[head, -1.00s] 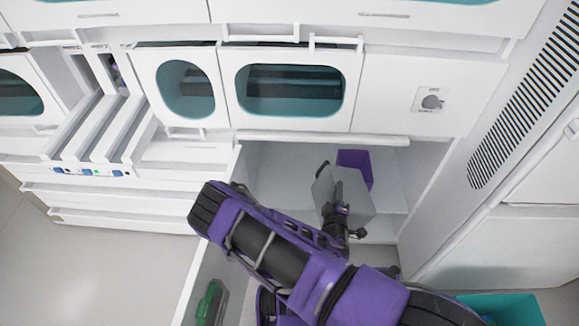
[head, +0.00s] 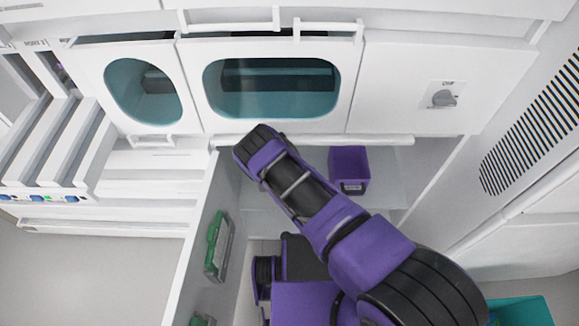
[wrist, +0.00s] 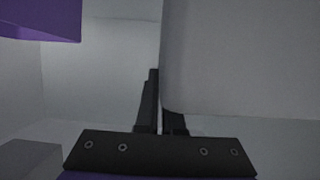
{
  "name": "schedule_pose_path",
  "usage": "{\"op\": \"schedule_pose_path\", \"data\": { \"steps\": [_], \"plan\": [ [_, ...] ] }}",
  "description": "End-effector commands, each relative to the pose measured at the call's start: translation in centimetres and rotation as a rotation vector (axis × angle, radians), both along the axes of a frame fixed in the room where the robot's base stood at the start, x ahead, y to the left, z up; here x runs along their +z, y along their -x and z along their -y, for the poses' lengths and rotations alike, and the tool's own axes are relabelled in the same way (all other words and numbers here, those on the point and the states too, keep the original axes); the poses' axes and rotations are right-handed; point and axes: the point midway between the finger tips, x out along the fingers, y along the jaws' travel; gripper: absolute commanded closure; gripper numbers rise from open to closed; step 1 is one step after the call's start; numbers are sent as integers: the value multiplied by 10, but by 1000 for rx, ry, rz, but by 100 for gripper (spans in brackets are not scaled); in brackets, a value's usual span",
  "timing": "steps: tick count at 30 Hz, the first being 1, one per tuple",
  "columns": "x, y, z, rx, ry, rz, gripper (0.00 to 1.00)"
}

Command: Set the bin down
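A light grey bin (wrist: 245,60) fills the right of the wrist view. My gripper (wrist: 160,105) has its two dark fingers close together at the bin's left edge, and the bin covers the upper part of the right finger. The gripper looks shut on the bin's wall. In the head view my own arm hides both the gripper and the grey bin. The bin's underside is out of sight, so I cannot tell whether it touches a surface.
A purple bin (head: 349,170) stands in the open lower cabinet (head: 385,190); its corner shows in the wrist view (wrist: 45,18). The open cabinet door (head: 205,255), with green items (head: 217,245) on it, is left of my arm. A teal container (head: 520,312) is at lower right.

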Motion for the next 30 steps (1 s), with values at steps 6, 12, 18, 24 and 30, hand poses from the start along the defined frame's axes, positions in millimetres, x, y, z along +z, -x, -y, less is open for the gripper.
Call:
{"op": "schedule_pose_path", "data": {
  "steps": [6,12,18,24,30],
  "plan": [
    [-24,0,0,1,1,2,100],
    [-50,0,0,1,1,2,100],
    [-52,0,0,0,1,2,100],
    [-52,0,0,1,2,1,68],
    [-52,0,0,1,2,1,65]
  ]
}}
